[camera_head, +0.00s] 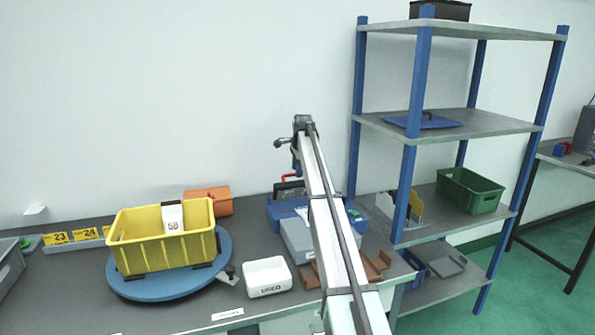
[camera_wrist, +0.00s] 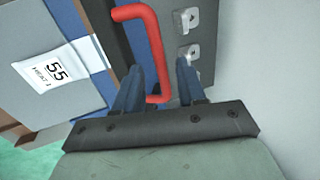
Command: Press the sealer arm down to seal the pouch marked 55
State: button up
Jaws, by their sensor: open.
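The sealer (camera_head: 284,211) is a blue machine on the bench, partly behind my arm in the head view. Its red handle (camera_head: 290,177) stands raised at the back. In the wrist view the red handle (camera_wrist: 154,50) is a large bent bar beside the sealer's dark arm (camera_wrist: 103,25). My gripper (camera_wrist: 160,66) is open, with its blue fingers on either side of the handle's lower part; I cannot tell whether they touch it. The white pouch marked 55 (camera_wrist: 55,70) lies on a grey surface and reaches the sealer's blue edge. The pouch is hidden in the head view.
A yellow crate (camera_head: 140,254) holding a white pouch marked 58 (camera_head: 172,216) stands on a blue turntable (camera_head: 150,290). A white tub (camera_head: 267,277), an orange container (camera_head: 210,201) and brown blocks (camera_head: 377,267) are near. A blue-post shelf (camera_head: 412,130) stands right.

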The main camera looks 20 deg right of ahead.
jog(key=shift+w+f, duration=0.15)
jog(key=shift+f, duration=0.25)
jog(key=shift+c, duration=0.5)
grip_shut()
